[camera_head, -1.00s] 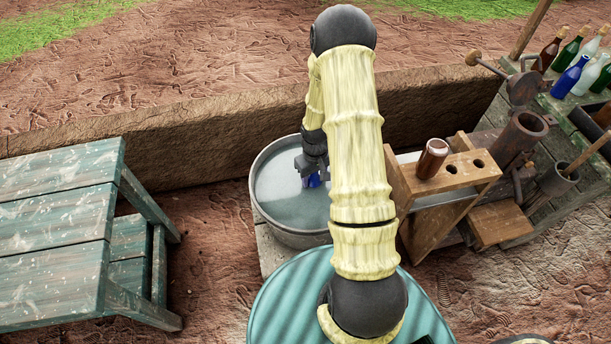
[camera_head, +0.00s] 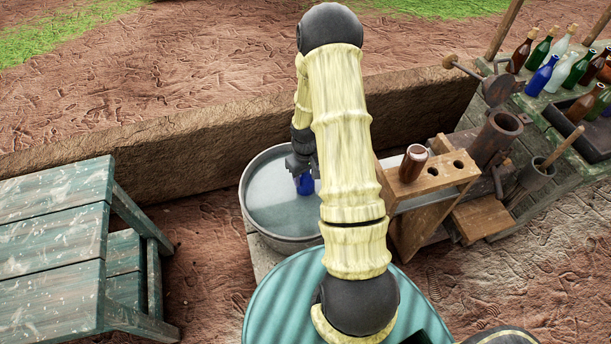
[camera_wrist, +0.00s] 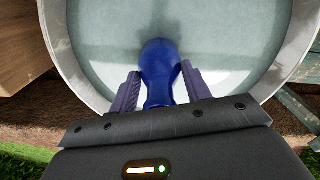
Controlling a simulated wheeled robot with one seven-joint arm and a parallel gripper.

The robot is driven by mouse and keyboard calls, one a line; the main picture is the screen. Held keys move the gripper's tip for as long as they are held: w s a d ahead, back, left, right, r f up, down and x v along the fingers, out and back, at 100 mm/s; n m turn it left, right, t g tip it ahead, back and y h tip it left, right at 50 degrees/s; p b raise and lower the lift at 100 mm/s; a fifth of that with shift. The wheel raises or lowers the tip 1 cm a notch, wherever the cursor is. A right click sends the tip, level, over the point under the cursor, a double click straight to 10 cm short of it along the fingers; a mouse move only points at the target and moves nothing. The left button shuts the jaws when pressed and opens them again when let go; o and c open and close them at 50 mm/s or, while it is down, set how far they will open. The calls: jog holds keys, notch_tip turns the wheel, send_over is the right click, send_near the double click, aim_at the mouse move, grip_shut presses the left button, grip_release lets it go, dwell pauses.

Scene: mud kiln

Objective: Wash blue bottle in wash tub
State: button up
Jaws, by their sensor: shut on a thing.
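The blue bottle (camera_head: 306,184) is in the wash tub area, low over or in the tub's water. It also shows in the wrist view (camera_wrist: 159,68), with its rounded end pointing away from me. My gripper (camera_head: 303,167) is shut on the bottle, with one finger on each side of it in the wrist view (camera_wrist: 158,80). The wash tub (camera_head: 247,196) is a round grey metal tub holding pale water; its rim curves around the bottle in the wrist view (camera_wrist: 62,65). My arm hides the tub's right side. I cannot tell whether the bottle touches the water.
A wooden rack (camera_head: 452,172) with a brown bottle (camera_head: 413,162) stands right of the tub. Several bottles, including another blue one (camera_head: 542,76), stand at the upper right. A green table (camera_head: 50,210) is at the left. A low mud wall (camera_head: 200,160) runs behind the tub.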

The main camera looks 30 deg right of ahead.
jog(key=shift+r+p, duration=4.9)
jog(key=shift+r, duration=1.75)
jog(key=shift+a, duration=0.1)
